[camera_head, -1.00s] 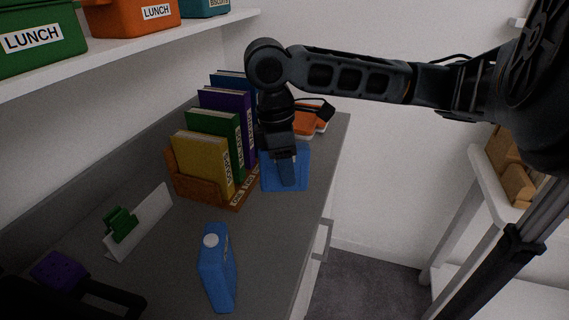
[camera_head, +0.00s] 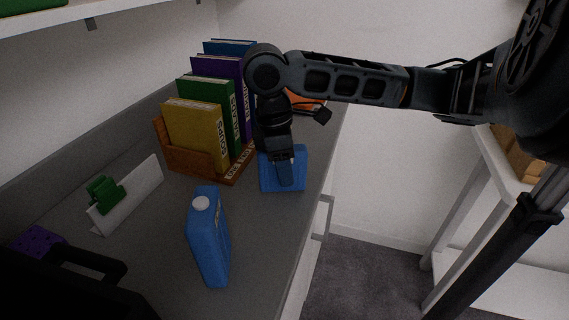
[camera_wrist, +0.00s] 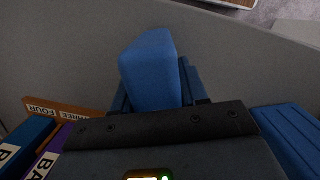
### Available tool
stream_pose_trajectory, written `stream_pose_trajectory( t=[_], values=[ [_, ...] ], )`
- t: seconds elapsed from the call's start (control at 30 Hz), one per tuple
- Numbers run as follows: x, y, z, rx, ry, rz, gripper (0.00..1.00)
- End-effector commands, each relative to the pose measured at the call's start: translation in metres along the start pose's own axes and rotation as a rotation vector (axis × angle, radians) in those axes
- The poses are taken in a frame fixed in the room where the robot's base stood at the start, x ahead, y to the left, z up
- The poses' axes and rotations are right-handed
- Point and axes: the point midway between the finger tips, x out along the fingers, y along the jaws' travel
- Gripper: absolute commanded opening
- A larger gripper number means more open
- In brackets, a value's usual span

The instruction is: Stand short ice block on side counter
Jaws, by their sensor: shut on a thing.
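A blue ice block (camera_head: 268,177) is in my gripper (camera_head: 284,181), over the grey side counter (camera_head: 150,247) right of the book rack. Its broad face is towards the head camera. My gripper is shut on it; the wrist view shows the block (camera_wrist: 149,68) between the fingers. I cannot tell whether its base touches the counter. A taller blue block (camera_head: 208,245) with a white cap stands upright on the counter, nearer and to the left. A blue block also shows at the right of the wrist view (camera_wrist: 292,135).
A wooden rack (camera_head: 190,163) of several books stands left of my gripper. A white stand with a green clip (camera_head: 106,193) and a purple object (camera_head: 38,241) are at the left. The counter edge drops to carpet at right. A white shelf (camera_head: 130,8) hangs above.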

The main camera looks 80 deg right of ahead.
Motion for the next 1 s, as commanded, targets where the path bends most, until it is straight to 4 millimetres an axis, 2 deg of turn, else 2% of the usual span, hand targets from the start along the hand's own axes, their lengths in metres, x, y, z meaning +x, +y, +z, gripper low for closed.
stream_pose_trajectory(
  t=[0.8, 0.83, 1.0],
  values=[
    [0.0052, 0.0001, -0.0008, 0.000, 0.000, 0.000, 0.02],
    [0.0051, 0.0002, -0.0008, 0.000, 0.000, 0.000, 0.44],
    [0.0046, 0.0002, -0.0007, 0.000, 0.000, 0.000, 0.60]
  ],
)
